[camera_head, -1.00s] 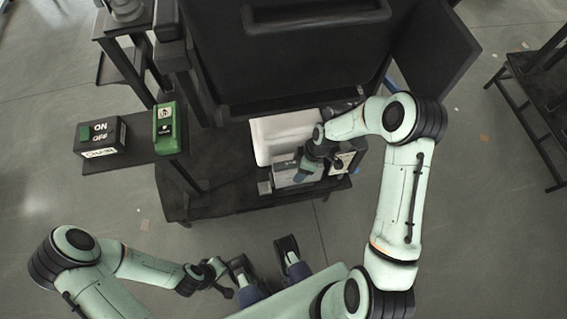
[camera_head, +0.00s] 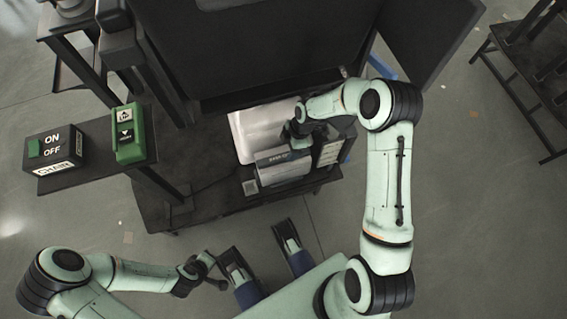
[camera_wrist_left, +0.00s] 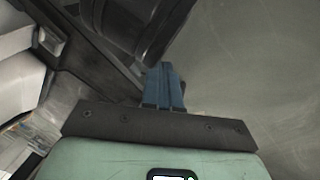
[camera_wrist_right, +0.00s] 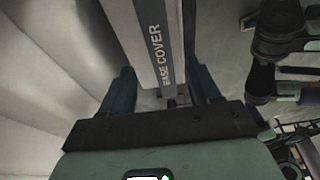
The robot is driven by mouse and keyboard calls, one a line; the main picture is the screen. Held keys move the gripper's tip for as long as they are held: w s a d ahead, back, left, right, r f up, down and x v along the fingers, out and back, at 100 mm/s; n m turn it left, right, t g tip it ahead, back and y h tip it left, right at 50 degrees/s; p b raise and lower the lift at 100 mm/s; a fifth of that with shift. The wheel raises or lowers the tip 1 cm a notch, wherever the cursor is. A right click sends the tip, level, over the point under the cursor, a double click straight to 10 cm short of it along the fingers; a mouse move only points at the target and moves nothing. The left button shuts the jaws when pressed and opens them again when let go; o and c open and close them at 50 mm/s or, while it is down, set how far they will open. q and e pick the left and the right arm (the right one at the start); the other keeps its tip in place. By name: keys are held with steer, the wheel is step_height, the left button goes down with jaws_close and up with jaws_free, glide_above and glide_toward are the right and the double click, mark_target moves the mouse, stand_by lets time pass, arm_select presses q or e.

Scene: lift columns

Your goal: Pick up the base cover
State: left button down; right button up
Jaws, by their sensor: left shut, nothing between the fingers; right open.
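The base cover (camera_head: 284,166) is a grey box-like piece with a printed face, on the dark low table's right part. In the right wrist view the base cover (camera_wrist_right: 155,45) is a long grey bar lettered "BASE COVER". My right gripper (camera_head: 297,130) is at the far side of the cover in the head view. In its wrist view my right gripper (camera_wrist_right: 160,90) is open, its blue fingers either side of the cover's near end; contact cannot be told. My left gripper (camera_head: 214,270) is shut and empty, away from the cover; its blue fingers (camera_wrist_left: 165,85) are together.
A white sheet-like tray (camera_head: 265,128) lies behind the cover. A labelled panel (camera_head: 328,153) stands right of it. The dark table (camera_head: 200,212) has bare room at left. An ON/OFF box (camera_head: 54,150) and a green switch box (camera_head: 128,135) sit on a side shelf.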

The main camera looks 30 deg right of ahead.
mark_target(284, 156)
steer(key=b+x, duration=0.1)
steer(key=x, duration=0.3)
steer(key=shift+a+f, duration=0.2)
steer(key=shift+f, duration=0.1)
jaws_close()
arm_select(q)
steer(key=shift+w+a+f+t, duration=0.25)
steer(key=shift+w+f, duration=0.1)
steer(key=shift+w, duration=0.15)
steer(key=shift+w+a+f+t, duration=0.15)
steer(key=shift+w+a+f, duration=0.15)
steer(key=shift+w, duration=0.2)
arm_select(e)
steer(key=shift+r, duration=0.1)
